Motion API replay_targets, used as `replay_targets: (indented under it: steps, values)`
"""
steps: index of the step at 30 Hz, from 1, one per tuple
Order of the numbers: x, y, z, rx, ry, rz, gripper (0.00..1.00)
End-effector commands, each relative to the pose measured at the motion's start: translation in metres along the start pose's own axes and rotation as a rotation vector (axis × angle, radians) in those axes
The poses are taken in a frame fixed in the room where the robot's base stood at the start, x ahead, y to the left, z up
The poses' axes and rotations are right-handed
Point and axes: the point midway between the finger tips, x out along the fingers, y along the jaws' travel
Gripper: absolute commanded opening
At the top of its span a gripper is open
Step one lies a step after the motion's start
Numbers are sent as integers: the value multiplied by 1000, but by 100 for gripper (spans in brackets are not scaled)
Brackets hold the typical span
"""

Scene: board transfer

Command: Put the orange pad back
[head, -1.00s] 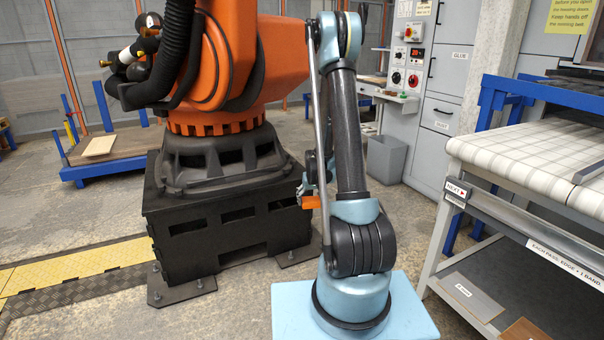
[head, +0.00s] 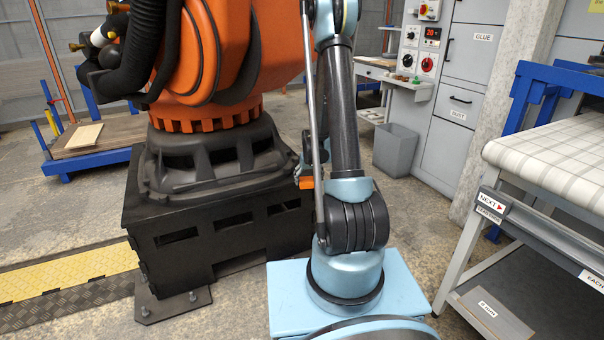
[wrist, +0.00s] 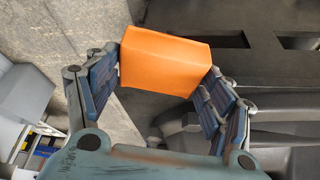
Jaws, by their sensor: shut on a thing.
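The orange pad (wrist: 163,62) is a plain block held between the two fingers of my gripper (wrist: 160,75) in the wrist view. Its broad face shows, and the fingers press on its left and right sides. In the head view a small part of the orange pad (head: 305,183) shows just left of my arm, in front of the black pedestal. My gripper (head: 300,172) is mostly hidden behind my arm there. The pad is held in the air, apart from any surface that I can see.
A large orange robot (head: 215,60) on a black pedestal (head: 215,225) stands close behind my arm. A conveyor table (head: 500,222) is at the right. A grey bin (head: 396,148), a control panel (head: 428,48) and a blue rack (head: 90,160) stand farther back. Yellow floor plates (head: 70,280) lie at left.

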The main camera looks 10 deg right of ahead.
Motion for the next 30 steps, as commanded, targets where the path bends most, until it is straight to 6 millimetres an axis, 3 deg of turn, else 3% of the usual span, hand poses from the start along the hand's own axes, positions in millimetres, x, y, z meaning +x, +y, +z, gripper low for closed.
replay_targets:
  steps: [9, 13, 24, 30]
  values:
    - [0, 0, -1, -1, 0, -1, 52]
    - [2, 0, -17, -24, -2, -11, 52]
    - [-1, -3, -130, -212, -5, -88, 52]
    - [-9, -3, -167, -278, -1, -116, 52]
